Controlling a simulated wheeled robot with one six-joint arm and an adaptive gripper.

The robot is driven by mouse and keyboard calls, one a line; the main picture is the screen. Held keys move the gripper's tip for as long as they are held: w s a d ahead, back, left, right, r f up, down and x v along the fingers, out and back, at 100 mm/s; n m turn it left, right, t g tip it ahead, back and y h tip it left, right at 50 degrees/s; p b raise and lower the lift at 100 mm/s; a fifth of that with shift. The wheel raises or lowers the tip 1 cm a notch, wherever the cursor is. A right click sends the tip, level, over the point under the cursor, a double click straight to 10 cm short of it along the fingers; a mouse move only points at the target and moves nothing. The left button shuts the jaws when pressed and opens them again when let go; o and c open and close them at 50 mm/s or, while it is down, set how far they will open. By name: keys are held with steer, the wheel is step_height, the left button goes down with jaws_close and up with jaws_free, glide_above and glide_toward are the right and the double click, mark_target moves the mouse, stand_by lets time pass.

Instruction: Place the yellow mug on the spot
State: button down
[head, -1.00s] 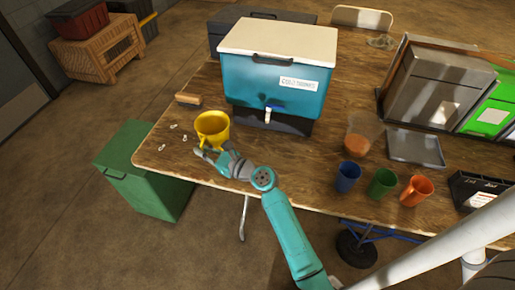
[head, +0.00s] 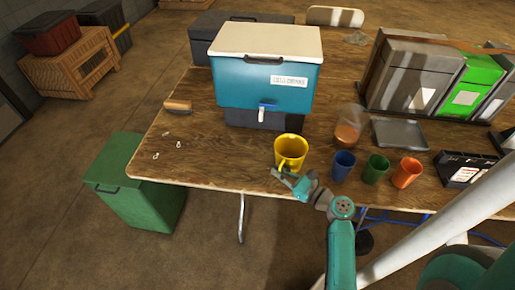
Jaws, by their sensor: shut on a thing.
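The yellow mug (head: 290,149) is upright over the front part of the wooden table (head: 215,150), in front of the teal cooler and left of the blue cup. My gripper (head: 285,174) is at the near side of the mug, shut on it at its handle. I cannot tell whether the mug's base touches the table or hangs just above it. No marked spot shows clearly on the table.
A blue cup (head: 342,165), a green cup (head: 375,169) and an orange cup (head: 406,173) stand in a row to the right. The teal cooler (head: 264,87) with its tap (head: 264,113) is behind. A brush (head: 178,106) lies left. The table's front left is mostly clear.

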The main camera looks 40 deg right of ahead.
steer(key=s, duration=0.3)
steer(key=shift+d+h, duration=0.3)
steer(key=shift+d, duration=0.1)
steer(key=w, duration=0.9)
steer(key=w+a, duration=0.1)
steer(key=w, duration=0.6)
steer(key=w+f, duration=0.1)
steer(key=shift+w+a+m, duration=0.1)
steer(key=shift+w+m, duration=0.2)
steer(key=shift+w, duration=0.1)
steer(key=shift+f, duration=0.3)
steer(key=shift+f, duration=0.2)
steer(key=c, duration=1.3)
jaws_free()
steer(key=shift+r, duration=0.1)
